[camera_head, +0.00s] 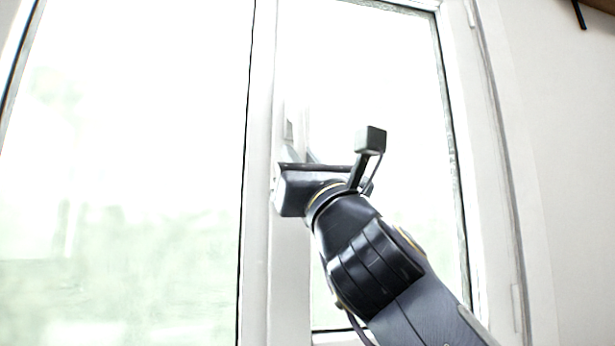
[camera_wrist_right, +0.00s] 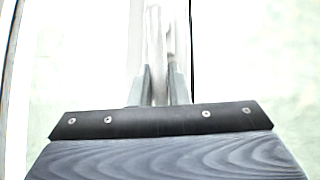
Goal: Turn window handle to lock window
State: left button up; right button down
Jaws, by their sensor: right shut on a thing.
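The window (camera_head: 150,180) has a white frame, with a wide pane at left and a narrower sash (camera_head: 375,90) at right. The pale window handle (camera_wrist_right: 157,70) stands on the upright middle of the frame, and in the right wrist view it runs between my fingers. My right gripper (camera_wrist_right: 160,88) is shut on the handle. In the head view the right gripper (camera_head: 300,157) is at the middle upright, and its body hides most of the handle. My left gripper is not in view.
A white wall (camera_head: 555,150) is at the right, with a dark object (camera_head: 579,14) at the top right corner. Hinges (camera_head: 517,303) show on the sash's right edge. The room in front of the left pane is clear.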

jog(key=shift+a+f+m+t+h+b, duration=0.1)
jog(key=shift+a+m+t+h+b, duration=0.3)
jog(key=shift+m, duration=0.5)
jog(key=shift+s+d+h, duration=0.1)
jog(key=shift+h, duration=0.2)
jog(key=c, duration=1.4)
grip_release()
